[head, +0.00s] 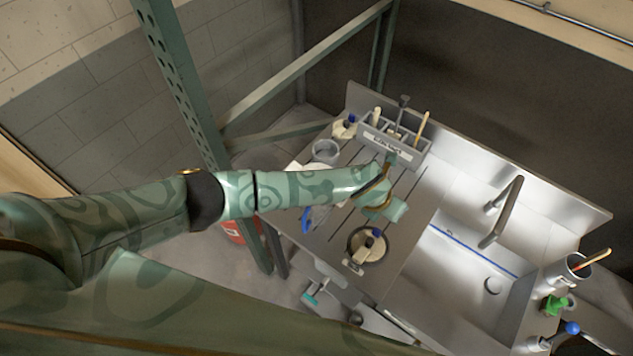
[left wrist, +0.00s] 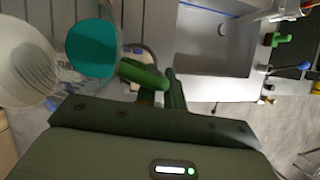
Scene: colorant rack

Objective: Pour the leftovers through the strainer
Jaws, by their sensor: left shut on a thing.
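My left gripper (head: 383,187) is over the counter left of the sink. In the left wrist view its green fingers (left wrist: 158,84) are shut beside a round teal surface (left wrist: 93,48). This looks like colorant in a clear cup that the gripper holds; the grip itself is partly hidden. A pale round piece (left wrist: 22,62) with dark slat-like lines is at the far left of the wrist view, possibly the strainer. I cannot tell whether it touches the cup. In the head view a grey round container (head: 325,151) stands behind my forearm. My right gripper is not seen.
A caddy (head: 382,142) with brushes stands at the counter's back, beside a blue-capped bottle (head: 345,126).

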